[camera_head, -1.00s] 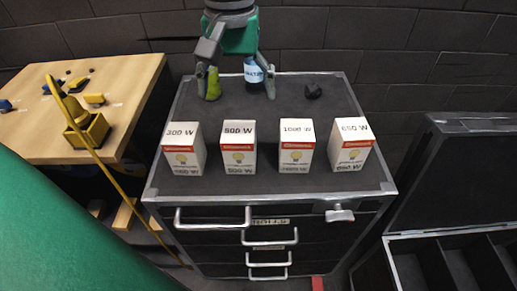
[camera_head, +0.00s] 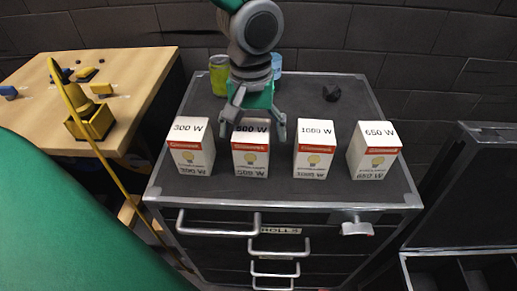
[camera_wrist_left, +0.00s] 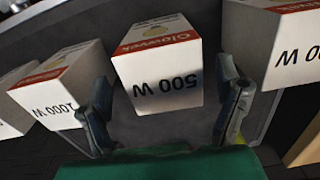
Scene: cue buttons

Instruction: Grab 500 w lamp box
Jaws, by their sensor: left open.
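The 500 W lamp box (camera_head: 250,158), white with a red band, stands upright on the dark cabinet top, second from the left in a row. My left gripper (camera_head: 252,128) is above and around its upper part, open, with a finger toward each side. It partly covers the box's top label. In the left wrist view the 500 W box (camera_wrist_left: 160,75) sits between the open fingers of the left gripper (camera_wrist_left: 163,108), with gaps at both sides. My right gripper is not in view.
The 300 W box (camera_head: 191,155) stands to the left; the 1000 W box (camera_head: 314,158) and 650 W box (camera_head: 372,160) stand to the right. A green can (camera_head: 219,75), a blue can (camera_head: 276,65) and a dark lump (camera_head: 331,93) are behind. A wooden table (camera_head: 130,75) is at left.

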